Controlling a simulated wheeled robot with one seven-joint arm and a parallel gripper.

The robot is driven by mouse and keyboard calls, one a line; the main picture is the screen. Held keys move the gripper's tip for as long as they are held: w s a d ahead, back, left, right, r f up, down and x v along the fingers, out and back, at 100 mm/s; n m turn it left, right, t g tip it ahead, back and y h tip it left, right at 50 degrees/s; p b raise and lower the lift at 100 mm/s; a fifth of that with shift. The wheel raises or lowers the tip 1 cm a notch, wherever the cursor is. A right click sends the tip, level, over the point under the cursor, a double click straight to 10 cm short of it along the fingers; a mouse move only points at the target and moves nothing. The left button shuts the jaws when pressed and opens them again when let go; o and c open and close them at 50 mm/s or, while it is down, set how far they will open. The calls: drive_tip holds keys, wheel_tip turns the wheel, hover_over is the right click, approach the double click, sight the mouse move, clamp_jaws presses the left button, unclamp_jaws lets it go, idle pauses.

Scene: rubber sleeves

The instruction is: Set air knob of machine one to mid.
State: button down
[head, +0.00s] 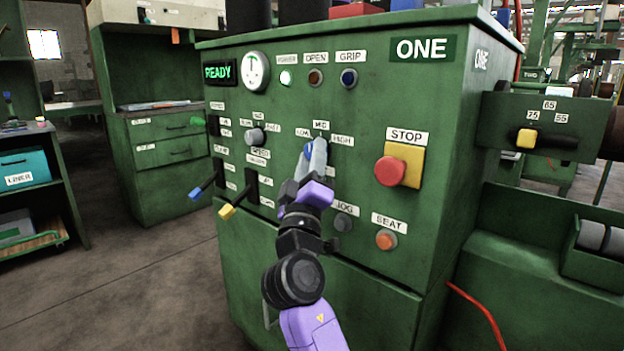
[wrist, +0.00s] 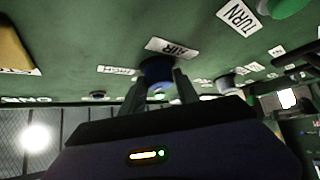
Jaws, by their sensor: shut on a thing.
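Machine one is a green cabinet (head: 435,130) with a "ONE" sign. Its air knob (head: 309,148) is blue and sits on the front panel under the LOW, MID (head: 321,125) and HIGH (head: 342,141) labels. My gripper (head: 316,163) reaches up to the knob and covers much of it in the head view. In the wrist view the blue knob (wrist: 157,70) lies between the two fingers of my gripper (wrist: 158,84), below the AIR label (wrist: 172,47). The fingers are shut on it. I cannot tell which way the knob points.
A red stop button (head: 390,171) on a yellow plate is to the right of my gripper. An orange seat button (head: 386,240) is below it. Blue and yellow-tipped levers (head: 228,211) stick out at the left. A grey knob (head: 255,136) sits left of the air knob.

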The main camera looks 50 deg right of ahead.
drive_tip(key=shift+m+h+b, duration=0.3)
drive_tip(key=shift+m+b, duration=0.1)
drive_tip(key=shift+b, duration=0.35)
drive_tip(key=c, duration=0.9)
unclamp_jaws()
drive_tip(key=v, duration=0.7)
drive_tip(key=shift+s+a+f, duration=0.15)
drive_tip(key=shift+a+f, duration=0.05)
drive_tip(key=shift+a, duration=0.1)
drive_tip(key=shift+a, duration=0.1)
